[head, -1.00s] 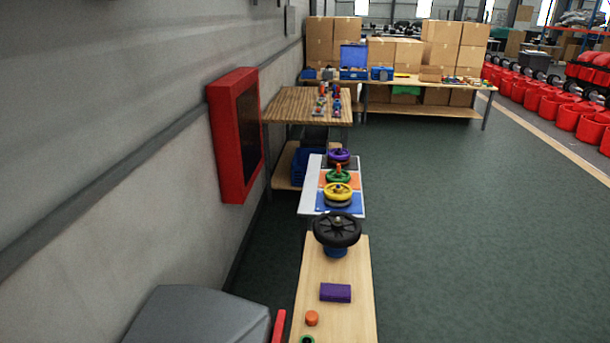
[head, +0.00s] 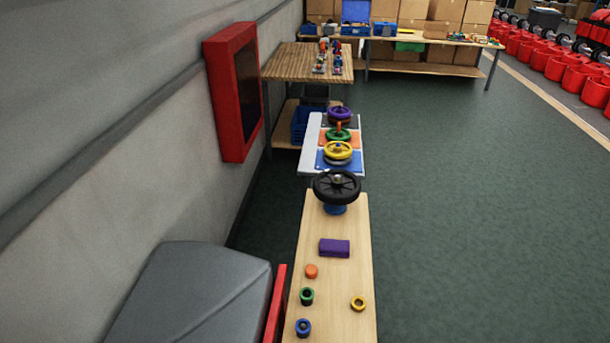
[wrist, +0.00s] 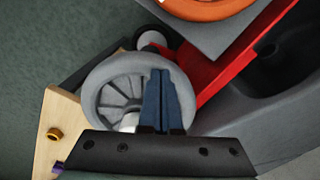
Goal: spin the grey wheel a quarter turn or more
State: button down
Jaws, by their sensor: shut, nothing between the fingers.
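The grey wheel (wrist: 103,103), with a thick rim and spokes, shows in the wrist view, left of and partly behind my fingers. My gripper (wrist: 159,72) is shut and empty. Its two dark blue fingers lie together across the right side of the wheel in the picture. They hide part of the rim and hub; I cannot tell whether they touch it. My gripper and this grey wheel are not visible in the head view.
The near bench (head: 348,266) holds a black wheel (head: 337,186), purple block (head: 334,248) and small rings. A red bar (head: 275,306) and grey casing (head: 196,290) stand left of it. Yellow (head: 337,151), green and purple wheels stand beyond. Floor (head: 470,220) to the right is clear.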

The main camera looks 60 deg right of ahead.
jog(key=shift+s+d+f, duration=0.1)
jog(key=shift+s+d, duration=0.55)
jog(key=shift+s, duration=0.15)
jog(key=shift+s+d+f, duration=0.1)
jog(key=shift+s+d, duration=0.55)
jog(key=shift+d, duration=0.2)
jog(key=shift+s+d+b, duration=0.2)
jog(key=shift+s+d, duration=0.05)
jog(key=shift+d, duration=0.25)
jog(key=shift+s+d+b, duration=0.15)
jog(key=shift+s+d, duration=0.05)
jog(key=shift+d, duration=0.3)
